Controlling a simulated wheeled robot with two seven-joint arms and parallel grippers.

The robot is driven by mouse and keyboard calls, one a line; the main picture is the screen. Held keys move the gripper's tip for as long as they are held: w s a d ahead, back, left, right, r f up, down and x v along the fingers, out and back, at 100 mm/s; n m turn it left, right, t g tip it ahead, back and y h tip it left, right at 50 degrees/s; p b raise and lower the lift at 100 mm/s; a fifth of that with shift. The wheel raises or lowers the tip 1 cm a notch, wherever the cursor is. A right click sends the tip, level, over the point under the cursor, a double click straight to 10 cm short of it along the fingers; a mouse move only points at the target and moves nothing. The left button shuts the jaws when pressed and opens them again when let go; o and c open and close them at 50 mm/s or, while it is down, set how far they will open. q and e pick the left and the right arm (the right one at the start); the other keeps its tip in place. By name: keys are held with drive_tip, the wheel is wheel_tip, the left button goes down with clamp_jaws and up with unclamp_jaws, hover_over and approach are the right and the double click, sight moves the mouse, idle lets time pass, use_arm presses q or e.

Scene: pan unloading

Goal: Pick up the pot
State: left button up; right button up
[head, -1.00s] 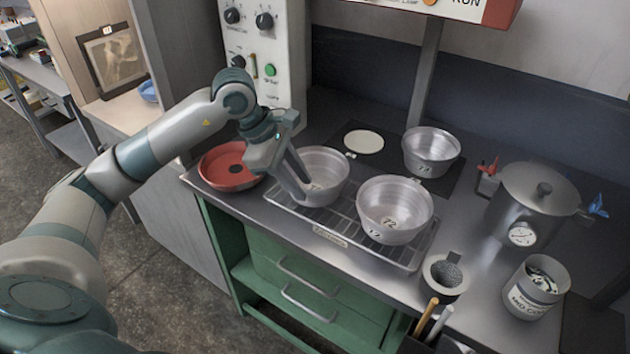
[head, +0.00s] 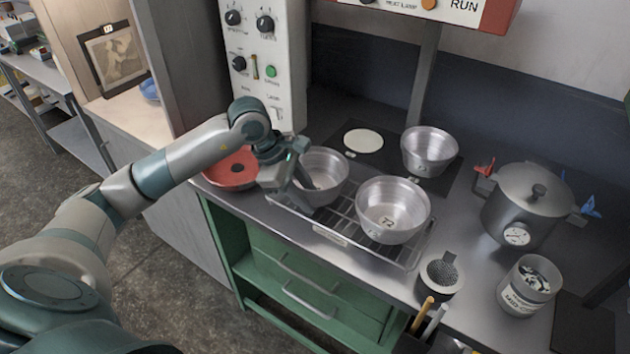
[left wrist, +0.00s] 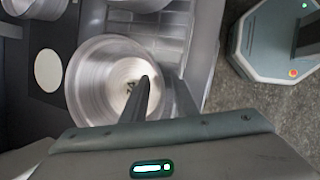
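A round metal pot (head: 328,172) stands at the left end of a wire rack, partly hidden by my left gripper (head: 305,190). In the left wrist view the same pot (left wrist: 92,85) fills the middle left. My left gripper (left wrist: 160,100) reaches down at its rim, with its two fingers apart. One finger shows over the pot's inside and the other at its outer side, with the wall between them. I cannot tell whether either finger touches the wall. A second metal pot (head: 408,205) stands to the right on the rack. My right gripper is not in view.
A third metal pot (head: 430,148) stands behind on a dark plate beside a white disc (head: 363,141). A red pan (head: 232,172) is at the left. A lidded pressure cooker (head: 520,208), a mortar (head: 441,275) and a labelled can (head: 530,285) stand to the right of the rack (head: 345,236).

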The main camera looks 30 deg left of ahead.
use_arm(q)
clamp_jaws()
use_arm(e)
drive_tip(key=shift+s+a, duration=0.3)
use_arm(q)
drive_tip(key=shift+r, duration=0.1)
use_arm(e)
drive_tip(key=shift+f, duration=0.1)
